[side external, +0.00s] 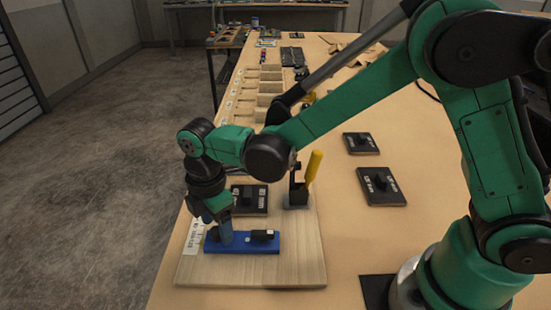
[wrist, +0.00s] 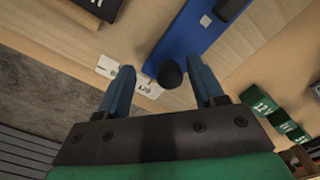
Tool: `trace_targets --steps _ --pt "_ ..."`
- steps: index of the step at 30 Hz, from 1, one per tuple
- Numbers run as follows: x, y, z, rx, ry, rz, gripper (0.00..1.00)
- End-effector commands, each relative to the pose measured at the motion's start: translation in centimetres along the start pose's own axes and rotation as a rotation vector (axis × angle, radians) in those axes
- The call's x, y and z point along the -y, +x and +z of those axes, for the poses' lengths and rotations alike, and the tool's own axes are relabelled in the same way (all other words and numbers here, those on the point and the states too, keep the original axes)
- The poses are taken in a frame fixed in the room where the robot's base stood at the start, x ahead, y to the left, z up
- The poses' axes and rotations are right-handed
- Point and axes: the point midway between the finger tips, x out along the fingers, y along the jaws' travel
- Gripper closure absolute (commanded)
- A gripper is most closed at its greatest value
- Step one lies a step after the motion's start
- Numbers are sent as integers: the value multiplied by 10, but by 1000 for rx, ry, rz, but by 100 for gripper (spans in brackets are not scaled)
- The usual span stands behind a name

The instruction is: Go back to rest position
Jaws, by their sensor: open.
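My gripper (side external: 226,238) is low over the left end of a blue console block (side external: 255,246) in the side view. In the wrist view my gripper (wrist: 166,82) is open, with its two blue fingers apart. A round black knob (wrist: 170,73) shows between the fingers, at the end of the blue block (wrist: 190,35). I cannot tell whether a finger touches it. A small black part (side external: 264,235) sits on the right half of the block.
The block lies on a wooden board (side external: 300,262) with a black plate (side external: 249,200) and an upright yellow handle (side external: 313,166) behind. White label cards (side external: 194,238) lie left of the block. Two black plates (side external: 381,186) (side external: 360,143) are on the table to the right. Wooden bins (side external: 268,88) stand farther back.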

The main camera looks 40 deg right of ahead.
Motion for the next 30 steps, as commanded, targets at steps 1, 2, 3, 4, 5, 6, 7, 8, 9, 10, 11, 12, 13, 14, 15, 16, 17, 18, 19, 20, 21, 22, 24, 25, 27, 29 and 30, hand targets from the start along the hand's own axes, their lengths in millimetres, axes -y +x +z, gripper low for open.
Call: trace_targets --steps 1,2,3,4,5,6,7,8,9,10,11,12,13,14,15,16,17,18,19,20,21,22,24,25,27,29,30 --pt "-9 0 9 0 8 0 39" --pt "-14 0 14 0 7 0 39" --pt "-20 0 21 0 8 0 39" --pt "-23 -2 25 0 6 0 39" --pt "-22 -10 23 0 3 0 39" --pt "-21 -19 22 0 1 0 39" --pt "-21 -25 22 0 1 0 39" --pt "-21 -31 22 0 0 0 39" --pt "-21 -38 22 0 0 0 39" --pt "-21 -44 22 0 0 0 39" --pt "-21 -49 22 0 0 0 39" --pt "-21 -56 22 0 0 0 39" --pt "-20 -59 23 0 14 -1 39" --pt "-18 -54 26 0 64 -1 39" --pt "-16 -49 30 0 123 -1 39" --pt "-14 -47 32 0 166 -1 39" --pt "-12 -44 34 0 207 -1 39" --pt "-10 -41 37 0 264 -1 39" --pt "-8 -38 40 0 308 -1 39" --pt "-6 -36 42 0 352 -1 39" --pt "-3 -33 45 0 410 -1 39" --pt "-1 -30 47 0 450 -1 39" --pt "4 -26 52 0 537 -1 39" --pt "6 -24 53 0 571 -1 39" --pt "10 -21 57 0 642 -1 39" --pt "12 -18 60 0 690 -1 39" --pt "14 -17 61 0 716 -1 39"
